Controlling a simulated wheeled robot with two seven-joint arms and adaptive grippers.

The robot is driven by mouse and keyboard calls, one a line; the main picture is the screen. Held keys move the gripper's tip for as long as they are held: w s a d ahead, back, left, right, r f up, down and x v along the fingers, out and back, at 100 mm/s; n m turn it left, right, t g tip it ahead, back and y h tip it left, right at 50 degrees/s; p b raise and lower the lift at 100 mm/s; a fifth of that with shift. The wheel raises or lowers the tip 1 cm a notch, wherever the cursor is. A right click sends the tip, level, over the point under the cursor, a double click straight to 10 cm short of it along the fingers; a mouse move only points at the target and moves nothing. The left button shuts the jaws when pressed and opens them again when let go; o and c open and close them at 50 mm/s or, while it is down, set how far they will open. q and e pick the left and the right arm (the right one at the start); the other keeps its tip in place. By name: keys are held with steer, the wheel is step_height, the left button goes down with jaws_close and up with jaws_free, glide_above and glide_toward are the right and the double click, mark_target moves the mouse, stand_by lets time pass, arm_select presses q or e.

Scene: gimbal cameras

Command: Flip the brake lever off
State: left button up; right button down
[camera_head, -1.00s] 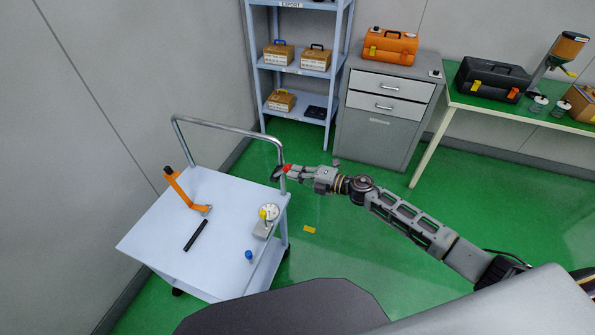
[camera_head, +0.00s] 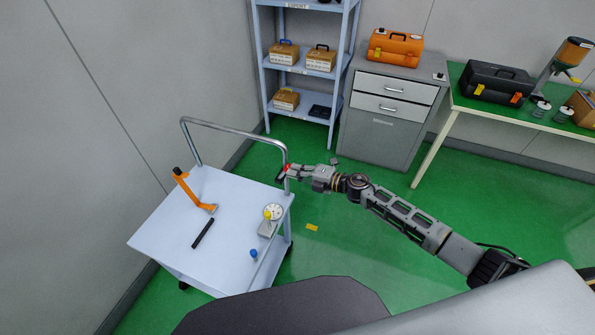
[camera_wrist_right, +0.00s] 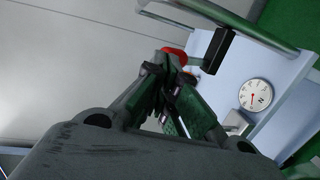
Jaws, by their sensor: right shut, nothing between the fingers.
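A small lever with a red end (camera_head: 287,167) and a black block (camera_head: 280,178) sits by the right upright of the cart's handle; I take it for the brake lever. In the right wrist view the red end (camera_wrist_right: 174,51) shows just beyond my fingertips, and the black block (camera_wrist_right: 217,50) is beside it. My right gripper (camera_head: 291,172) is shut and empty, its tips at the red end. It also fills the middle of the right wrist view (camera_wrist_right: 168,68). I cannot tell whether the tips touch the lever. My left gripper is not in view.
The cart (camera_head: 165,236) carries an orange bar with a black grip (camera_head: 193,190), a black rod (camera_head: 203,233), a dial gauge (camera_head: 273,211) and a blue knob (camera_head: 253,253). Its metal handle (camera_head: 235,129) rises at the back. A shelf (camera_head: 268,78) and cabinet (camera_head: 378,141) stand behind.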

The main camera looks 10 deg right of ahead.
mark_target(288, 165)
steer(key=shift+w+a+r+p, duration=0.45)
steer(key=shift+a+r+p, duration=0.1)
steer(key=shift+a+p, duration=0.15)
steer(key=shift+w+a+r+p, duration=0.4)
steer(key=shift+a+r+p, duration=0.15)
steer(key=shift+a, duration=0.1)
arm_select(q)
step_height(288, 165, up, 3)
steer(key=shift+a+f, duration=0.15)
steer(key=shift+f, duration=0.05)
arm_select(e)
steer(key=shift+f, duration=0.2)
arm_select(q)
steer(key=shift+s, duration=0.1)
arm_select(e)
steer(key=shift+d+r, duration=0.1)
steer(key=shift+d, duration=0.05)
